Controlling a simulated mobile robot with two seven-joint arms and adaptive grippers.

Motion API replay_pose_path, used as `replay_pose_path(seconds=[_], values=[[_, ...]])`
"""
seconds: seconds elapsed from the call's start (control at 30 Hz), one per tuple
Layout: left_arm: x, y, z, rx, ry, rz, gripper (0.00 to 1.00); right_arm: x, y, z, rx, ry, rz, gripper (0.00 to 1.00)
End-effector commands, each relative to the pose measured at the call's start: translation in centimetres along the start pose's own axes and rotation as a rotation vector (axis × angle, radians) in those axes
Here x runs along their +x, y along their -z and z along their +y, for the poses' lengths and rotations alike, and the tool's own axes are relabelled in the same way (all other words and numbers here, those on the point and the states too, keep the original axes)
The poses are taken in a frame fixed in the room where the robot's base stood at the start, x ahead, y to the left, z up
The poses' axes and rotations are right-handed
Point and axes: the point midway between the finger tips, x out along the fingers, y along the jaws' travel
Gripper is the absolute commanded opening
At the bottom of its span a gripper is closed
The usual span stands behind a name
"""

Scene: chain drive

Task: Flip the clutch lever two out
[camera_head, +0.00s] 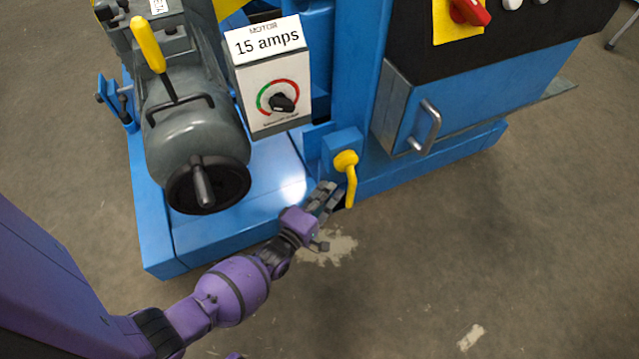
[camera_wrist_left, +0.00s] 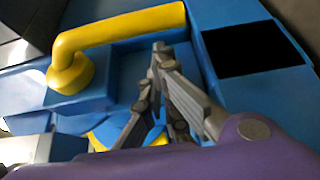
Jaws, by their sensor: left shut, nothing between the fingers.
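A bent yellow lever (camera_head: 349,180) is mounted on a small blue box on the front of the blue machine. Its handle hangs down in the head view. In the left wrist view the yellow lever (camera_wrist_left: 125,25) runs across the upper left, its round hub at the left end. No label shows whether it is clutch lever two. My left gripper (camera_head: 328,190) is just left of the lever's handle; its fingers (camera_wrist_left: 161,52) are shut and empty, close to the handle. I cannot tell whether they touch it. My right gripper is not in view.
The grey motor (camera_head: 195,125) with a black handwheel (camera_head: 208,184) and a yellow-gripped lever (camera_head: 148,45) stands to the left. A "15 amps" dial box (camera_head: 268,75) is above my gripper. A blue drawer with a metal handle (camera_head: 427,127) is at right. The floor in front is open.

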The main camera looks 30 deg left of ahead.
Motion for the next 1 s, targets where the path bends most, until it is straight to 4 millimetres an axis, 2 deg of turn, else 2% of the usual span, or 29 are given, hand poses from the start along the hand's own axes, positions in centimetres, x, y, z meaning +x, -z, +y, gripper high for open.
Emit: replay_pose_path(seconds=[0.13, 0.53, 1.0], values=[[-0.3, -0.6, -0.1, 0.001, 0.001, 0.001, 0.0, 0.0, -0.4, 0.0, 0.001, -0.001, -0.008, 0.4], [-0.4, -0.7, 0.0, -0.008, 0.006, 0.0, 0.0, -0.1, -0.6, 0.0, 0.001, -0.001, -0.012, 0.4], [-0.9, -1.6, 0.1, -0.147, 0.087, -0.001, 0.0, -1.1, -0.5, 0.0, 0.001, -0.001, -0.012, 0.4]])
